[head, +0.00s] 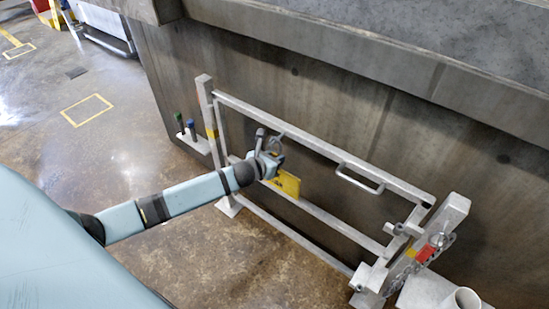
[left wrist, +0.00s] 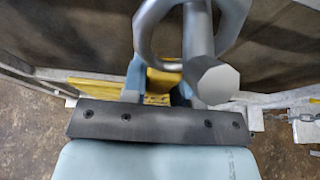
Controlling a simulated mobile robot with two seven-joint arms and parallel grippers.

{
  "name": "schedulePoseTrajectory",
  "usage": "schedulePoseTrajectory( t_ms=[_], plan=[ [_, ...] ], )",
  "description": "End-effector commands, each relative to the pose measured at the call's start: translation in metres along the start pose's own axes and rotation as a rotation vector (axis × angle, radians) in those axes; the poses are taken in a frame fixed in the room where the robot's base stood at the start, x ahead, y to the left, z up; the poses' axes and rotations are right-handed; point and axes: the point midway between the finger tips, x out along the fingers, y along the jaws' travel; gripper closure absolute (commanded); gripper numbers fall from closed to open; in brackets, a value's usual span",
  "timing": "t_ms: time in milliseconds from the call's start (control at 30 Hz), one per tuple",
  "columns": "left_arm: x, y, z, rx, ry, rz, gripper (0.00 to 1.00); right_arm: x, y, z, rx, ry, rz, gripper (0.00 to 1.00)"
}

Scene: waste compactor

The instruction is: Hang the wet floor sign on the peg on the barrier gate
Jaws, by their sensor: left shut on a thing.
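The yellow wet floor sign (head: 288,184) hangs below my left gripper (head: 272,162), at the barrier gate's left half. The left wrist view shows the yellow sign (left wrist: 160,82) between the fingers of my left gripper (left wrist: 160,90), which is shut on it. A grey ring (left wrist: 146,38) stands above the fingers. The grey peg (left wrist: 213,80), with a faceted end, points towards the wrist camera and overlaps the ring; I cannot tell whether it passes through. The peg (head: 260,134) also shows in the head view, near the top rail of the barrier gate (head: 310,140). My right gripper is out of view.
A concrete wall (head: 290,85) stands close behind the gate. A handle (head: 358,178) sticks out from the top rail. A latch post with a chain and red tag (head: 425,253) stands at the right. The floor in front is clear.

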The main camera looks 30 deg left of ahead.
Motion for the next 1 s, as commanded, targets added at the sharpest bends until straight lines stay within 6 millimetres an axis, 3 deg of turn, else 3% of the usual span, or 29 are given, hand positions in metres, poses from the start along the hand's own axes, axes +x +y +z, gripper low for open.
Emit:
schedulePoseTrajectory(
  t_ms=[433,467,600,867,1000],
  plan=[
    [0.0,0.0,0.001,0.0,-0.001,0.0,1.0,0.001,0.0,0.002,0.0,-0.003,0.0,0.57],
    [0.0,0.0,0.001,0.0,-0.001,0.0,0.7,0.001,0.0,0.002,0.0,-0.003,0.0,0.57],
    [0.0,0.0,0.0,0.0,-0.001,0.0,0.43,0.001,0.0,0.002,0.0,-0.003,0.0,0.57],
    [-0.001,0.0,0.0,0.0,0.001,0.0,0.43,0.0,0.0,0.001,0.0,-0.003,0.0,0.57],
    [-0.012,0.001,0.0,0.001,0.002,0.0,0.43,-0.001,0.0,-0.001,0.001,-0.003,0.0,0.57]
  ],
)
